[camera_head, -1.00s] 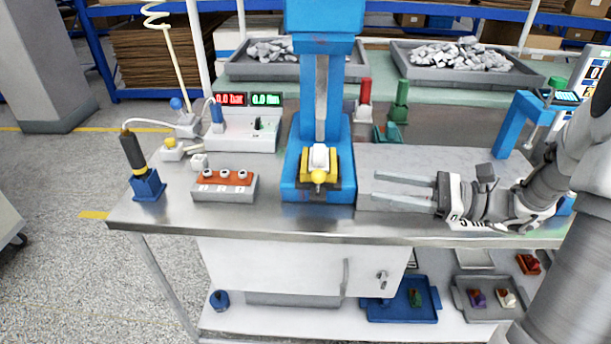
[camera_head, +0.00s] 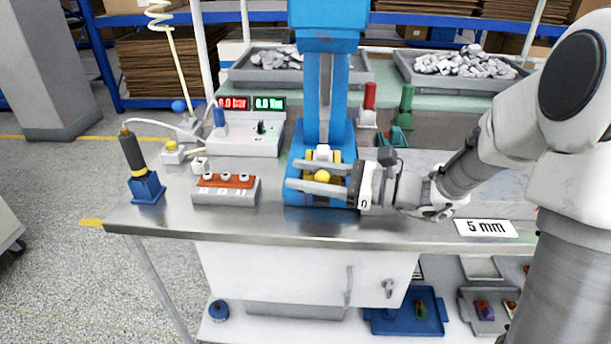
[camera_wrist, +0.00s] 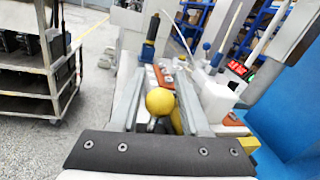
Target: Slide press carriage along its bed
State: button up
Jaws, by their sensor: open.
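The yellow press carriage (camera_head: 337,157) sits on its bed in the blue press (camera_head: 325,110), with a white block (camera_head: 323,152) on top. A yellow ball knob (camera_head: 322,176) sticks out at its front. My gripper (camera_head: 295,173) reaches in from the right, with its fingers pointing left across the front of the press. In the wrist view the knob (camera_wrist: 160,101) lies between the two open fingers, with a gap visible to at least one finger. The fingers hide part of the carriage and the bed's front.
A grey block with an orange top and several white buttons (camera_head: 226,182) stands left of the press. A yellow-and-black tool in a blue holder (camera_head: 146,188) is at the left edge. A "5 mm" plate (camera_head: 486,228) lies at right.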

grip_shut()
dwell(1.4)
